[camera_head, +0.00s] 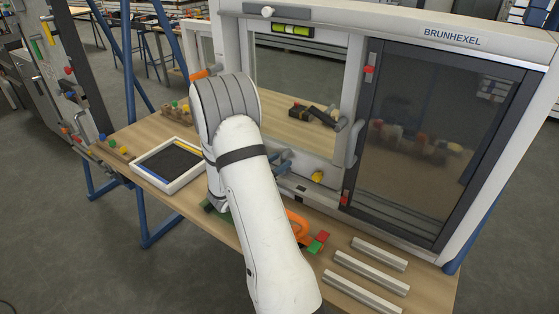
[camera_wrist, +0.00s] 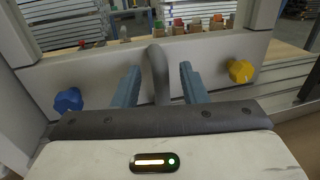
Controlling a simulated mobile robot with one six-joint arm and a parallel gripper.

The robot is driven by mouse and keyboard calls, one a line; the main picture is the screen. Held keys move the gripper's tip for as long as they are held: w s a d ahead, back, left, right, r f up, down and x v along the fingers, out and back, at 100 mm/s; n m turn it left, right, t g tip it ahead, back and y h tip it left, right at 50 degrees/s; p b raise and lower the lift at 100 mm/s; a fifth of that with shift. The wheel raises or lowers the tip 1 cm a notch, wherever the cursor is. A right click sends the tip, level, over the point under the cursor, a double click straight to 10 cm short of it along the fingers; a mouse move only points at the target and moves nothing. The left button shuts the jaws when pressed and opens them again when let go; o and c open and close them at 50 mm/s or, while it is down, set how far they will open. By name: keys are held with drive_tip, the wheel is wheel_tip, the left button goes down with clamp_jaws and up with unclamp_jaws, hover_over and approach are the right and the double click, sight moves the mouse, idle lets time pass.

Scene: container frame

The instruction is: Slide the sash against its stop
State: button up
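The window frame (camera_head: 480,47) stands on a workbench. A dark-framed sash (camera_head: 440,140) fills its right half, with red pieces at its left edge. A grey upright handle (camera_head: 357,142) stands beside that edge. The left half is a lighter section with a white lower rail (camera_wrist: 200,50). My gripper (camera_head: 284,162) is at this lower rail, left of a yellow knob (camera_head: 317,176). In the wrist view, my gripper (camera_wrist: 160,85) is open, its blue-grey fingers on either side of a grey curved bar (camera_wrist: 159,72), with gaps showing. The bar's lower end is hidden by my gripper body.
A blue knob (camera_wrist: 68,100) sits left of the fingers. Three pale metal bars (camera_head: 365,278) lie at the bench's front right. An orange tool (camera_head: 298,228) lies beside my arm. A white-rimmed tray (camera_head: 165,165) is to the left. A spirit level (camera_head: 291,30) is on the top rail.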

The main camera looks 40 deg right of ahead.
drive_tip(key=shift+d, duration=0.35)
drive_tip(key=shift+c, duration=0.5)
clamp_jaws()
